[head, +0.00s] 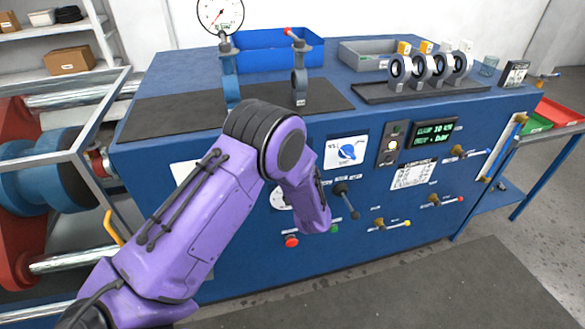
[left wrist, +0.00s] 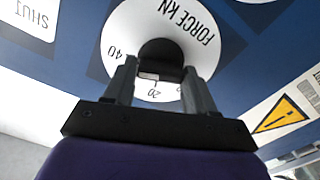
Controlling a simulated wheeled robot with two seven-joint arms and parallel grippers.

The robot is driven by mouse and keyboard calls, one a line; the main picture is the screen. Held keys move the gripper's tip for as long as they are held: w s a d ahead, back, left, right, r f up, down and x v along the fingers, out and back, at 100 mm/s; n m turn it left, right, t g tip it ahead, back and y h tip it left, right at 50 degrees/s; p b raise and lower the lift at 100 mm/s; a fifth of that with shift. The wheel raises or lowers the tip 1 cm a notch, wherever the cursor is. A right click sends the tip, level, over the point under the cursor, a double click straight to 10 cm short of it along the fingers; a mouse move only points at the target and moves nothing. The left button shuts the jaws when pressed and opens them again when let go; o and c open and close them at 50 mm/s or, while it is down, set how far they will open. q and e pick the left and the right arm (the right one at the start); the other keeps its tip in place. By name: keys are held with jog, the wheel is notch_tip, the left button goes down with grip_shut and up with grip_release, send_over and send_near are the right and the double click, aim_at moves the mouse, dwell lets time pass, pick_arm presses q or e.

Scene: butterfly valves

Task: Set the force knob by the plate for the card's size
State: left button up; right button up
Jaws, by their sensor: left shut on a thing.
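The force knob (left wrist: 160,52) is a black knob at the centre of a round white dial (left wrist: 122,28) lettered "FORCE KN", with 40 and 20 legible. My left gripper (left wrist: 158,78) is shut on the knob, one finger on each side. In the head view my purple arm hides the knob and gripper; only a sliver of the dial (head: 279,198) shows. A white printed plate (head: 413,174) is on the blue front panel, its figures too small to read. A dark card (head: 515,73) stands at the bench's right end, its text unreadable. A lit display (head: 434,133) reads "CLAMP" with small figures.
Several levers, including a black-handled one (head: 346,200), and a red button (head: 291,241) stick out near my arm. Butterfly valves stand on the bench top, with several discs in a black rack (head: 425,92). A blue bin (head: 263,62) is behind. The floor in front is clear.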

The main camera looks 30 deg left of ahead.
pick_arm(q)
jog(key=shift+f, duration=0.15)
jog(key=shift+c, duration=0.4)
jog(key=o, duration=1)
jog(key=shift+o, duration=0.2)
jog(key=b+v, duration=0.2)
jog(key=v, duration=0.8)
jog(key=shift+s+b, duration=0.25)
jog(key=shift+b, duration=0.15)
jog(key=shift+d, duration=0.15)
